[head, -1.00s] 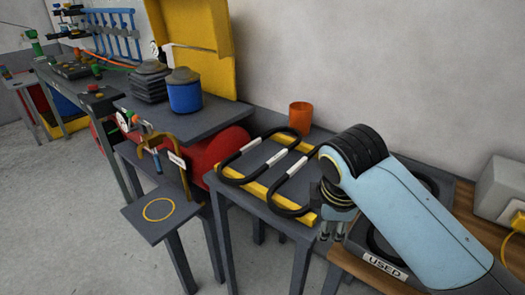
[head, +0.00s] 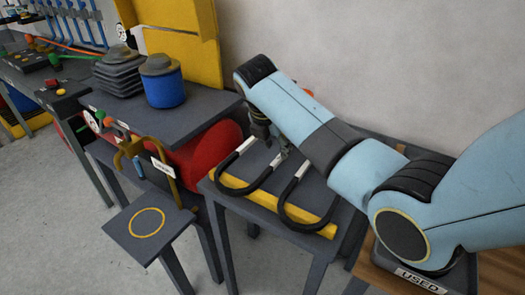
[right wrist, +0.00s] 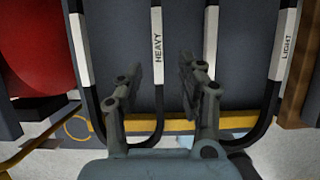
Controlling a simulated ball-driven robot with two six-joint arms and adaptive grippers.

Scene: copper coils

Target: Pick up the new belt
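Two black belts lie on the grey table. The left belt (head: 228,189) has a white label marked HEAVY (right wrist: 157,45) on one strand. The right belt (head: 283,211) has a white label marked LIGHT (right wrist: 287,40). I cannot tell from these frames which one is the new belt. My right gripper (head: 272,143) is over the belts. In the right wrist view its open fingers (right wrist: 160,68) point at the labelled strand of the HEAVY belt, one on each side. I see no contact. My left gripper is not in view.
A red cylinder (head: 212,148) is left of the belts, below a grey shelf with a blue can (head: 164,88). A small stand with a yellow ring (head: 147,222) is in front. A USED sign (head: 420,281) is at right.

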